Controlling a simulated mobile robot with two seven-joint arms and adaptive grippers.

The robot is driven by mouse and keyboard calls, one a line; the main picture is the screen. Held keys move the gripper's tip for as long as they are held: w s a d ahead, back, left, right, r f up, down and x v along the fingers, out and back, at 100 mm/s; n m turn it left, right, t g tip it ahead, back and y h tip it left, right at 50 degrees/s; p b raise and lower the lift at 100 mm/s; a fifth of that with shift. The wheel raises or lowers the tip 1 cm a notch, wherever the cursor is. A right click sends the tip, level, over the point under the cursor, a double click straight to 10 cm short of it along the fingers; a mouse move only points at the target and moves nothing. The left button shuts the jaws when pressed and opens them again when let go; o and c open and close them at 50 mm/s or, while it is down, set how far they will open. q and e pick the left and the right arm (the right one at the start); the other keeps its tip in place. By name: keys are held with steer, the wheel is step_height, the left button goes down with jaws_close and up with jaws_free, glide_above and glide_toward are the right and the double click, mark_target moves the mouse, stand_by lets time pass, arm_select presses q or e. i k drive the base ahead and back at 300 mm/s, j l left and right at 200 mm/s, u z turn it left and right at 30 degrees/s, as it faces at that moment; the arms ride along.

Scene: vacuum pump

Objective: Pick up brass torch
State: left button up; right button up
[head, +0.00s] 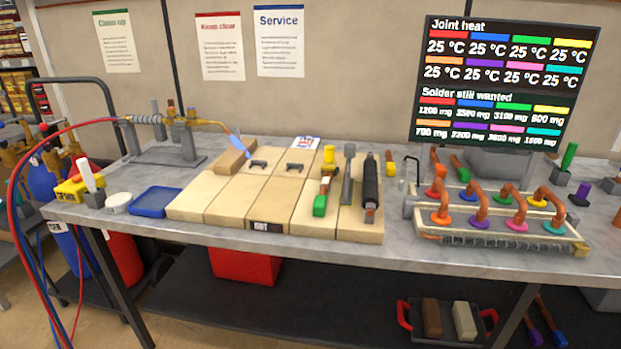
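The brass torch (181,119) rests on a grey metal stand (170,158) at the back left of the workbench. Its ribbed handle points left and its brass neck points right. A pale blue flame-like cone (236,146) shows just right of the tip, above the wooden boards. A red hose (62,133) runs from the handle's left end down past the bench's left side. Neither of my grippers is in view.
Light wooden boards (235,196) with hand tools fill the bench's middle. A blue tray (156,202), a white round tin (118,203) and a yellow block (75,189) lie front left of the stand. A rack of coloured copper pipes (500,238) stands at right.

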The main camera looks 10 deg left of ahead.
mark_target(144, 119)
steer(key=j, duration=0.7)
steer(key=k+j, duration=0.1)
steer(key=j, duration=0.65)
steer(key=i+z, duration=0.05)
